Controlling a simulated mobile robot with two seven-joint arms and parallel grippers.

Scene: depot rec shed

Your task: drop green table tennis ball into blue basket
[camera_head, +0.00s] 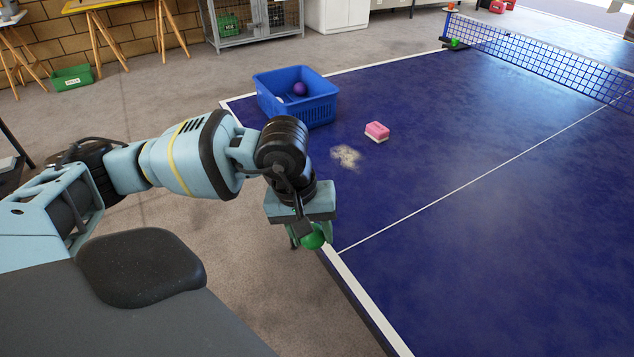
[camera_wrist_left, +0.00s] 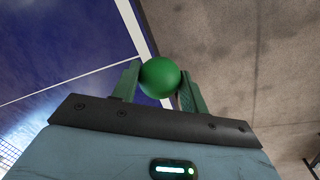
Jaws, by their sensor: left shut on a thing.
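A green table tennis ball (camera_head: 314,237) is between the fingers of my left gripper (camera_head: 308,240), at the near left edge of the blue table. In the left wrist view the ball (camera_wrist_left: 160,77) sits between the two green fingertips (camera_wrist_left: 158,88), with the gripper shut on it. The blue basket (camera_head: 297,101) stands on the far left corner of the table, beyond my gripper and apart from it. A purple ball (camera_head: 300,89) lies inside the basket. My right gripper is in neither view.
A net (camera_head: 540,60) crosses the far side. A green crate (camera_head: 72,78) sits on the floor. The table's middle is clear.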

